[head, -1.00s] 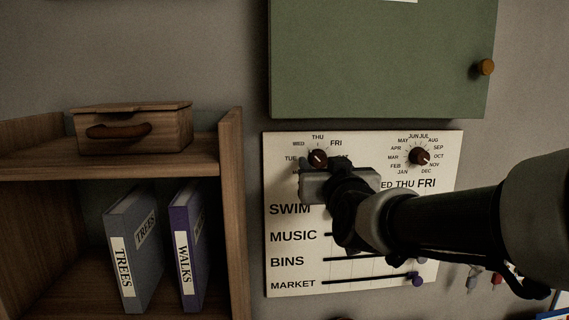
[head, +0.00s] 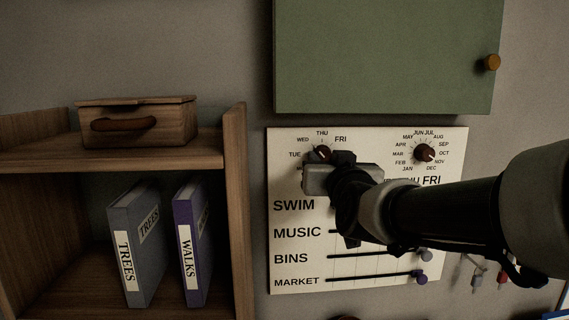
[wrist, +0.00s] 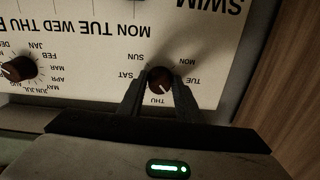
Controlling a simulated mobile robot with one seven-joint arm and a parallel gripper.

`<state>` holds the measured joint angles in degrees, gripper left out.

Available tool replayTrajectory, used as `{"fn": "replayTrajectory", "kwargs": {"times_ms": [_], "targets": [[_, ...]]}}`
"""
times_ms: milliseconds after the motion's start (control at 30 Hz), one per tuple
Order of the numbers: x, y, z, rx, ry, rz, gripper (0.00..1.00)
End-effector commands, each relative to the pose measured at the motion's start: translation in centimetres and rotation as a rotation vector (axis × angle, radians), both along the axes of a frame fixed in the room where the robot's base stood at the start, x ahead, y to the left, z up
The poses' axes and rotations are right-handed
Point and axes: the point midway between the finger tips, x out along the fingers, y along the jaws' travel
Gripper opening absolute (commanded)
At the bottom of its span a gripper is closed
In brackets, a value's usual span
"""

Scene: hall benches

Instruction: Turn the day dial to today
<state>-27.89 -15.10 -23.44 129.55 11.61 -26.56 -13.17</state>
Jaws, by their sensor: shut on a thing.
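The day dial (head: 322,151) is a small dark brown knob with a pale mark, at the upper left of a white wall board (head: 300,275). Day names ring it. In the wrist view the day dial (wrist: 160,78) shows upside down between the two fingers of my gripper (wrist: 159,84), which is shut on it. The pale mark seems to face the THU to WED side; I cannot tell exactly. My fingers cover some day names. In the head view my gripper (head: 343,179) hides the dial's lower edge and part of the board.
A similar month dial (head: 424,153) sits at the board's upper right. Slider knobs (head: 421,278) stand at the lower right. A green cabinet (head: 385,60) hangs just above. A wooden shelf (head: 236,210) with a box (head: 137,122) and binders (head: 190,245) is close left.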

Motion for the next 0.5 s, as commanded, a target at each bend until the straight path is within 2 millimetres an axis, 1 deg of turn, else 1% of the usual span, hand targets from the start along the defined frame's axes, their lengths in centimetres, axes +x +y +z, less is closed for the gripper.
{"fn": "replayTrajectory", "kwargs": {"times_ms": [33,200,500], "targets": [[-0.02,-0.04,-0.33,0.023,-0.004,0.0,0.09],[-0.02,-0.06,-0.52,0.137,-0.005,-0.002,0.09],[-0.03,-0.02,-0.4,0.392,-0.006,-0.001,0.09]]}}
